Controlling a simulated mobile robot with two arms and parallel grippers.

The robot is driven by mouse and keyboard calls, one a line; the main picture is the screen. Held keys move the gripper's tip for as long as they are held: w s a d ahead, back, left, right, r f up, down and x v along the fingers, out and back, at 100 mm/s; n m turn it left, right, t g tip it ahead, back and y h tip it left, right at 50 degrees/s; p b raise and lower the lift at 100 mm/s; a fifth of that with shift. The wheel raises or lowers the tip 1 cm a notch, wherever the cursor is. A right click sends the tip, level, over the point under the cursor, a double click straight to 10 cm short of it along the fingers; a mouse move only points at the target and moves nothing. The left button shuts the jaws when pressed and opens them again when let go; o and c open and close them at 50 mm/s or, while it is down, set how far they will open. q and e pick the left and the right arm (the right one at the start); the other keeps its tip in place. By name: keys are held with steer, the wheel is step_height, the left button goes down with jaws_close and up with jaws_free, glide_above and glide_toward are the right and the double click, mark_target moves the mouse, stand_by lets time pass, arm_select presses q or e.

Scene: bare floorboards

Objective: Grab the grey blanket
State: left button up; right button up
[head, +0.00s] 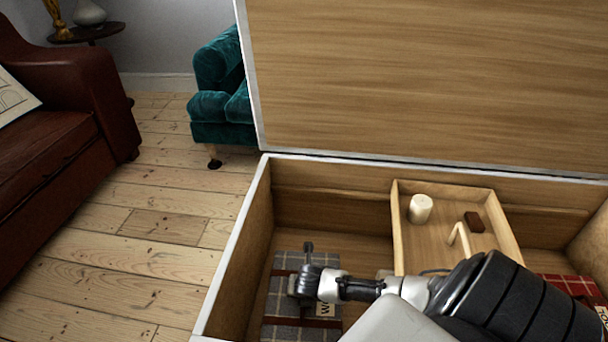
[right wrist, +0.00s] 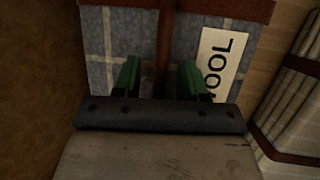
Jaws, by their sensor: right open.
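The grey blanket (head: 281,309) is a folded grey plaid bundle with brown straps. It lies on the left side inside the open wooden chest (head: 232,265). In the right wrist view the blanket (right wrist: 106,48) fills the upper middle, with a pale "WOOL" label (right wrist: 222,65). My right gripper (head: 303,280) is over the blanket in the head view, covering part of it. In the right wrist view its green fingers (right wrist: 157,78) are apart on either side of a brown strap. Whether they touch the cloth is unclear. My left gripper is not in view.
A wooden tray (head: 398,235) in the chest holds a cream candle (head: 420,209) and a small brown block (head: 474,222). A red plaid bundle (head: 565,283) lies at right. A cream bundle (right wrist: 298,105) lies beside the blanket. The raised lid (head: 430,75) stands behind.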

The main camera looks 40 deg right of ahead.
jaws_close()
stand_by(1.3)
steer(key=shift+w+r, duration=0.1)
